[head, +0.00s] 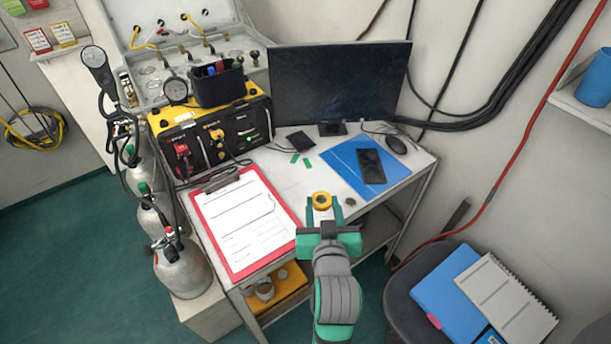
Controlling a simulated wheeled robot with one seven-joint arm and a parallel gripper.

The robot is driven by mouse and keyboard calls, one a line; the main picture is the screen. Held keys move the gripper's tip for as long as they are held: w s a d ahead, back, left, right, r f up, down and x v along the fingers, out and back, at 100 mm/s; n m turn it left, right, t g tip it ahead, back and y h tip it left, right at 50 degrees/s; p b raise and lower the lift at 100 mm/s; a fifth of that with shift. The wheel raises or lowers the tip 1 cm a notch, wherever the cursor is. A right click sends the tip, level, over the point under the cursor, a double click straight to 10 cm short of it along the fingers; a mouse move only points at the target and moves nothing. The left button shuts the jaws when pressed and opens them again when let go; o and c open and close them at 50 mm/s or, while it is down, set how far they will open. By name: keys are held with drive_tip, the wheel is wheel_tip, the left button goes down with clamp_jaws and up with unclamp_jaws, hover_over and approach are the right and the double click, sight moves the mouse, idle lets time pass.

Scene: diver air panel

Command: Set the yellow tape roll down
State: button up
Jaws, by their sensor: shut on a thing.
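The yellow tape roll (321,198) is a small ring with a yellow rim. It sits between the fingertips of my gripper (320,208), which is shut on it. The gripper reaches over the front part of the white desk (296,178). The roll shows over the desk top, but I cannot tell whether it touches the surface. The gripper's fingers hide the lower part of the roll.
A red clipboard (276,191) lies left of my gripper. A small dark disc (350,201) lies just right of the roll. Behind are a blue folder (345,176) with a phone (371,166), a monitor (340,82) and a mouse (396,145). A chair stands front right.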

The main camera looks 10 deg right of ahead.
drive_tip(key=w+f, duration=0.3)
drive_tip(key=w, duration=0.1)
drive_tip(key=w+d+f, duration=0.1)
drive_tip(key=w+f, duration=0.1)
drive_tip(key=w, duration=0.2)
drive_tip(key=w+d+f, duration=0.1)
drive_tip(key=w+f, duration=0.2)
drive_tip(key=w, duration=0.2)
drive_tip(key=shift+f, duration=0.3)
drive_tip(key=shift+w+d+f, duration=0.15)
drive_tip(key=shift+w+f, duration=0.55)
drive_tip(key=shift+f, duration=1.5)
drive_tip(key=o, duration=0.6)
drive_tip(key=shift+f, duration=0.15)
drive_tip(key=o, duration=0.4)
drive_tip(key=shift+o, duration=0.2)
